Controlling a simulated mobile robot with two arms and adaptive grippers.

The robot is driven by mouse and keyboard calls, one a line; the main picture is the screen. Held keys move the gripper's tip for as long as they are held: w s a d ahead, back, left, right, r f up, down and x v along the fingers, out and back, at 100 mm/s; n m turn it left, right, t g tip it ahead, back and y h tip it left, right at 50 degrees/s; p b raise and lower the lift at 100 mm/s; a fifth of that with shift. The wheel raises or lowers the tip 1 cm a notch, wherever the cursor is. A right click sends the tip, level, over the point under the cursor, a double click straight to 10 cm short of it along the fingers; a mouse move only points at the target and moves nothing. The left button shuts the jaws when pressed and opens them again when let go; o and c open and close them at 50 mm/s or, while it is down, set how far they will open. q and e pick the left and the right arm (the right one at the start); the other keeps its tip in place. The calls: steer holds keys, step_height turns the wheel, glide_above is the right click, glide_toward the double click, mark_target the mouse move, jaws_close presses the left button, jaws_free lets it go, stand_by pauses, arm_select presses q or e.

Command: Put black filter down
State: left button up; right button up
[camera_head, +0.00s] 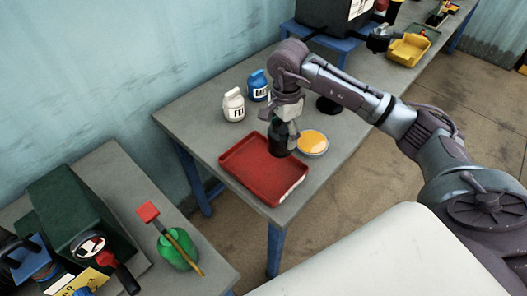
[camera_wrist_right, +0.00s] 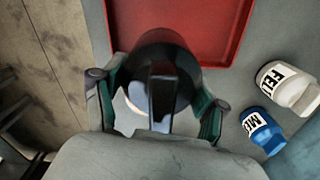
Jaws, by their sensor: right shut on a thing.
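The black filter (camera_head: 281,138) is a dark round body held in my right gripper (camera_head: 287,122), whose jaws are shut around it. In the head view it hangs at the right part of the red tray (camera_head: 245,160), and I cannot tell whether it touches the tray. In the right wrist view the filter (camera_wrist_right: 165,62) sits between the two fingers of the right gripper (camera_wrist_right: 155,97) and overlaps the tray's edge (camera_wrist_right: 225,50). The filter's underside is hidden. My left gripper is not in view.
A white bottle (camera_head: 233,106) and a blue bottle (camera_head: 258,87) stand behind the tray. A round pan with yellow content (camera_head: 312,143) is just right of the filter. The grey table (camera_head: 190,120) is bare at left.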

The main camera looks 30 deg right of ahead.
steer(key=a+f, duration=0.1)
steer(key=f, duration=0.1)
steer(key=a+f+p, duration=0.1)
steer(key=a+f, duration=0.1)
steer(key=w+a+f+p, duration=0.1)
steer(key=a+f, duration=0.1)
steer(key=shift+f, duration=0.55)
steer(key=o, duration=1.3)
steer(key=shift+r, duration=0.1)
steer(key=shift+r, duration=0.2)
steer(key=shift+r+b, duration=1.3)
steer(key=shift+r, duration=4.55)
